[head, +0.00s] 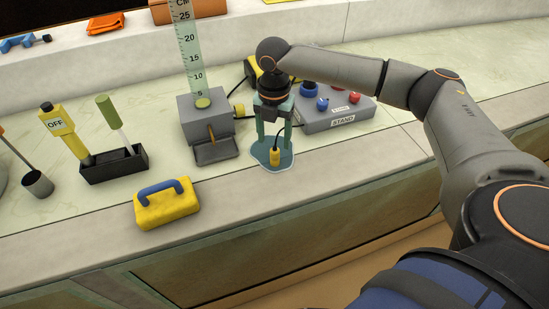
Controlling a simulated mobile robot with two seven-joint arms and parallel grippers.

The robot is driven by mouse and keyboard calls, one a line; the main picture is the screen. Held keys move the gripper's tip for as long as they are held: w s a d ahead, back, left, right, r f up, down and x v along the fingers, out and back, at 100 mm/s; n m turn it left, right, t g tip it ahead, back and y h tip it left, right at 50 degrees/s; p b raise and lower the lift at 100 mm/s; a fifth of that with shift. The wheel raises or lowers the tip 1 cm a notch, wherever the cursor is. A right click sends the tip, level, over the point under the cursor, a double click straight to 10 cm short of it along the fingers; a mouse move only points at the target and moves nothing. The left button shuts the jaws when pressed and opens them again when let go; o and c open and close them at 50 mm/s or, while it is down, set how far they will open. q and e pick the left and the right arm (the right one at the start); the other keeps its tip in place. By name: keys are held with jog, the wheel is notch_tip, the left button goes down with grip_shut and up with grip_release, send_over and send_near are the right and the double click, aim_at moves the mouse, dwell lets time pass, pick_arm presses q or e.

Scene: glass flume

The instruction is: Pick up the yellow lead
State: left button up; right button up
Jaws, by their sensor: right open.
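The yellow lead (275,157) has a small yellow plug standing on a teal pad (261,155), with a thin black cable rising from it. My right gripper (273,145) points down over the pad. Its two fingers are apart, one on each side of the plug and cable as seen from here. I cannot tell whether either finger touches the lead. The gripper body hides part of the cable. My left gripper is not in view.
Left of my right gripper stands a grey block with a centimetre scale (193,60). A grey stand box (335,124) with blue and red sockets is on the right. A yellow block with a blue handle (168,208) lies near the front edge. A black holder (100,169) is further left.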

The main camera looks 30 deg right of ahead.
aim_at(275, 149)
jog(key=shift+s+f+b, duration=0.1)
jog(key=shift+f+b, duration=0.3)
jog(key=shift+f, duration=2.4)
jog(key=shift+c, duration=0.2)
grip_shut()
